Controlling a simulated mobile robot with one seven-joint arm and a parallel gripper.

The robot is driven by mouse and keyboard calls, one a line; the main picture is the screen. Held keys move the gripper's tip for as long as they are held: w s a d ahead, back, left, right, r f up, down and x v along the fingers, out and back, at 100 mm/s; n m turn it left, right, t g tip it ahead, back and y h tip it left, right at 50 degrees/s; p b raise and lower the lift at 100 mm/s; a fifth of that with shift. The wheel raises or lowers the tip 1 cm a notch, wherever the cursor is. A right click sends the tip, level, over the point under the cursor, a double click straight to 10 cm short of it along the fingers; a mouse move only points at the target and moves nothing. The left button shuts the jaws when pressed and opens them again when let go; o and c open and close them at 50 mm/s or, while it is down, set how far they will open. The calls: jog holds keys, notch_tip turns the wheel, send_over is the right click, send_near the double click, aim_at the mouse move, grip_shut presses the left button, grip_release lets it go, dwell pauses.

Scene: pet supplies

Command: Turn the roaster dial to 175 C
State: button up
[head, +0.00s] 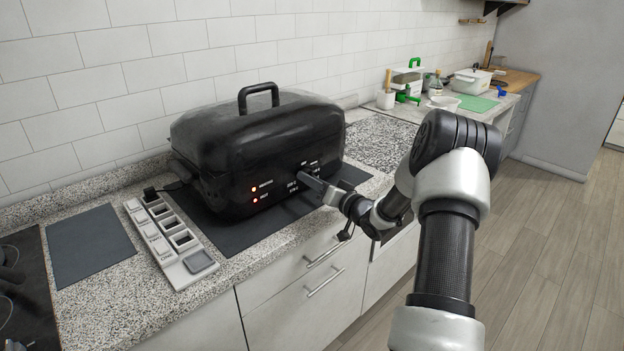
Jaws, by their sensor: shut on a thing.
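The roaster (250,146) is a black lidded box with a handle on top, standing on the counter. White markings (294,186) show on the front panel but are too small to read. My gripper (305,178) reaches in from the right and is shut at the right part of the front panel, where the dial sits. The dial is hidden by my gripper, and its setting cannot be read.
A dark mat (232,230) lies under the roaster. A dark hob (22,285) is at the far left. Drawers with bar handles (324,283) are below. Bottles and containers stand at the back right.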

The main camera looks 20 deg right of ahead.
dwell(0.4)
jog(key=o, duration=1)
jog(key=shift+o, duration=0.2)
jog(key=v, duration=1.7)
jog(key=shift+s+p, duration=0.25)
jog(key=shift+p, duration=0.1)
jog(key=shift+r, duration=0.15)
